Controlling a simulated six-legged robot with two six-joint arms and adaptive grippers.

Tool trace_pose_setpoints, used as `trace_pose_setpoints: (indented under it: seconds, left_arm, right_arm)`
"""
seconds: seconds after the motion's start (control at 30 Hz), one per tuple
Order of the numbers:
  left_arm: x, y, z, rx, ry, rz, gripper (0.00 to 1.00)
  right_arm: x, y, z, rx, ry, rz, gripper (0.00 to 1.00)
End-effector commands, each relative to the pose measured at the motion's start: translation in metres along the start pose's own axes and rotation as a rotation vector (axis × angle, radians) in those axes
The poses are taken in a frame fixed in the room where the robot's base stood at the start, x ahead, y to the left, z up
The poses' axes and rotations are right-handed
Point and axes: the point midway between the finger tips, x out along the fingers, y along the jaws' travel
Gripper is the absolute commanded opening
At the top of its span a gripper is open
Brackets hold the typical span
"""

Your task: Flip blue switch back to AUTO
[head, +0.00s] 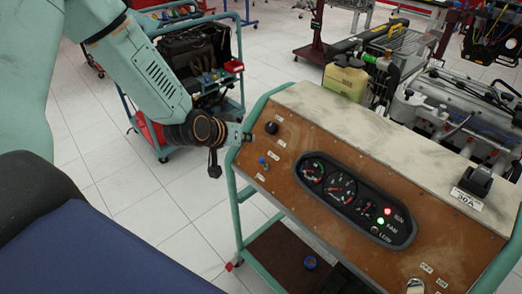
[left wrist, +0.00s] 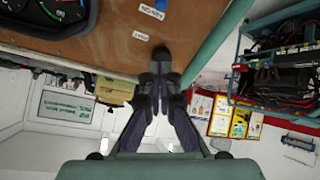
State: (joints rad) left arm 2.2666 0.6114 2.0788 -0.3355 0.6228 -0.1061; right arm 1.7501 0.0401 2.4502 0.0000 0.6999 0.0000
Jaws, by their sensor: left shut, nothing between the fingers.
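A wooden control panel (head: 300,140) on a green-framed trainer stand slants across the middle of the head view. A small blue switch (head: 262,160) sits near its left end, below a black knob (head: 271,128). Which way the switch is set is too small to tell. My left gripper (head: 246,137) is at the panel's left edge, beside the knob and a little above the blue switch in the picture. In the left wrist view its fingers (left wrist: 161,52) are closed together and empty, near the panel's edge and small white labels. My right gripper is out of view.
The gauge cluster (head: 340,187) has red and green lamps lit. The green frame rail (head: 245,130) runs along the panel's left side. An engine (head: 455,105) is behind the panel. White floor (head: 150,200) is open at left.

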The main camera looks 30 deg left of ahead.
Motion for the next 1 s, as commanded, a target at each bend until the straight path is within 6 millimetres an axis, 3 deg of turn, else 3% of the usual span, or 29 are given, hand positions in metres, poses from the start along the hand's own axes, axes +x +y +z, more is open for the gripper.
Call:
trace_pose_setpoints:
  seconds: [0.27, 0.87, 1.0]
  left_arm:
    - [0.010, 0.000, 0.000, 0.004, -0.001, -0.001, 0.00]
    - [0.103, 0.000, -0.002, 0.004, -0.002, 0.001, 0.00]
    - [0.097, 0.000, 0.014, -0.002, -0.006, 0.001, 0.00]
  right_arm:
    - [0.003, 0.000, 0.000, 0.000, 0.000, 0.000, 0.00]
    - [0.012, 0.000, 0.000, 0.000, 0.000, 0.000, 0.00]
    - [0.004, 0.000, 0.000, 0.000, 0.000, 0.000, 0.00]
